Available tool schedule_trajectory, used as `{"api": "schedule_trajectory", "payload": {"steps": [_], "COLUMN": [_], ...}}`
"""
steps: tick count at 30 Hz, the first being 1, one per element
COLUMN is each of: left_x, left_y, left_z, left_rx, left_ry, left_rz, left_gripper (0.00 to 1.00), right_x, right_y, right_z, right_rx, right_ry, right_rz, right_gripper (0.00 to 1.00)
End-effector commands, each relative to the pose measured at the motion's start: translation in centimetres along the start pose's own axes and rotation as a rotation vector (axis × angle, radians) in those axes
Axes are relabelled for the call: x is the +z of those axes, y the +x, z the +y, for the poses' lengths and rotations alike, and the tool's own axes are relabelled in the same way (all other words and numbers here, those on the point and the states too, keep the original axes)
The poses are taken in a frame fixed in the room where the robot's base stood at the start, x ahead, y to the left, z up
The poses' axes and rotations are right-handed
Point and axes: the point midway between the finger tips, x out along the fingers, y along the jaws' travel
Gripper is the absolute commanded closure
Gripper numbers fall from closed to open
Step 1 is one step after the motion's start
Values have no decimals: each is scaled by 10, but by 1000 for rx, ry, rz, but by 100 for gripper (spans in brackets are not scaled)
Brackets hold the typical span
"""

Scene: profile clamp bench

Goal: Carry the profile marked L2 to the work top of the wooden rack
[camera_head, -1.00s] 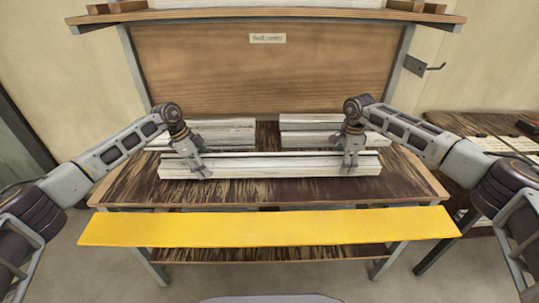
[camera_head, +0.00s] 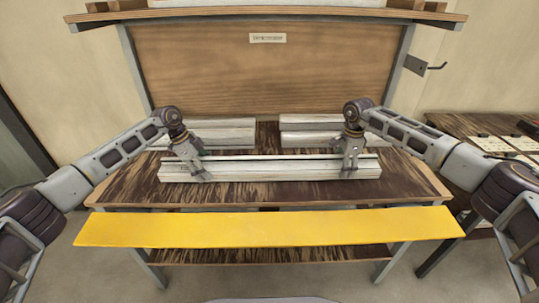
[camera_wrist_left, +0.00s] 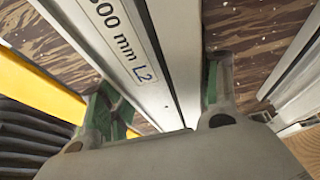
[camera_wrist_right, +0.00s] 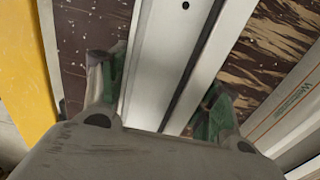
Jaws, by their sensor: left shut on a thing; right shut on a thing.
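The long pale-grey profile (camera_head: 272,172) lies level across the wooden bench top (camera_head: 270,193) in the head view.
Shorter grey profiles lie behind, at left (camera_head: 222,128) and right (camera_head: 305,124). A wooden back panel (camera_head: 260,75) with a small unreadable sign stands behind, under a shelf (camera_head: 265,15). A yellow board (camera_head: 270,229) spans the near side. A dark side table (camera_head: 462,124) stands at right.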

Motion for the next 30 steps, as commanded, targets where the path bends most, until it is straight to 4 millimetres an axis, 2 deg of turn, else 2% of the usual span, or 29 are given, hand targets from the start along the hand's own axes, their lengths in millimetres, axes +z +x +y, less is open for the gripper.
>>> {"api": "schedule_trajectory", "payload": {"steps": [11,12,16,30], "left_x": [2,2,2,2], "left_y": [5,5,5,3], "left_z": [-1,-1,-1,0], "left_rx": [-5,-3,-2,-1], "left_ry": [-2,-3,-2,-1], "left_rz": [3,2,1,0], "left_gripper": [97,33,16,16], "right_x": [0,0,0,0], "right_y": [7,7,6,6], "right_z": [0,0,0,0], "right_rx": [0,2,1,0], "right_ry": [0,-1,0,0], "right_rz": [-1,0,0,0], "right_gripper": [97,33,16,16]}}
